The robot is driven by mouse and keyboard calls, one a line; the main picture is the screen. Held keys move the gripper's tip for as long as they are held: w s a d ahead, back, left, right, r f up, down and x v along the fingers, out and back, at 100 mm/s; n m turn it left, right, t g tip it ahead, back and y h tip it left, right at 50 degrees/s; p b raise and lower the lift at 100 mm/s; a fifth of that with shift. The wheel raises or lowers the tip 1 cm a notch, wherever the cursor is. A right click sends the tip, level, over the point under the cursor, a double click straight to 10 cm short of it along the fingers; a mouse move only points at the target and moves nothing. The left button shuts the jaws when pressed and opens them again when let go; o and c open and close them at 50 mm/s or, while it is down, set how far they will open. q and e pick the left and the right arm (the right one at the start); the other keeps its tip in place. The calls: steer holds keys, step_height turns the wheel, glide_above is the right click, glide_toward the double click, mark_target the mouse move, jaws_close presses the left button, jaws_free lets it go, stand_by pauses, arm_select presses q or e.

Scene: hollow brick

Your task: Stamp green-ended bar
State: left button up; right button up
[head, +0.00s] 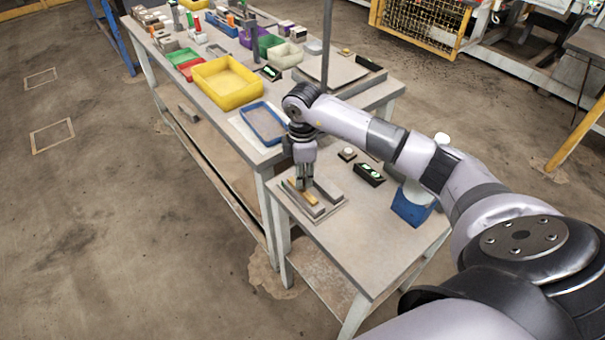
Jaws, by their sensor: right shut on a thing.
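My right gripper (304,186) points straight down at a small fixture plate (331,213) on the near table. It is shut at a yellowish bar (309,198) that lies between grey rails (328,189) on the plate. The fingers cover part of the bar, and the contact is too small to see clearly. No green end shows on this bar from here, and I cannot make out a stamp for certain. My left gripper is not in view.
Near table: a black device with a green display (369,174), a small round-topped piece (347,154) and a blue box (412,208). Long table: a blue tray (263,122), a yellow bin (227,84) and several smaller bins. The near table's front is clear (367,255).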

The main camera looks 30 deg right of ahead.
steer(key=shift+r+p, duration=2.9)
steer(key=shift+r, duration=0.65)
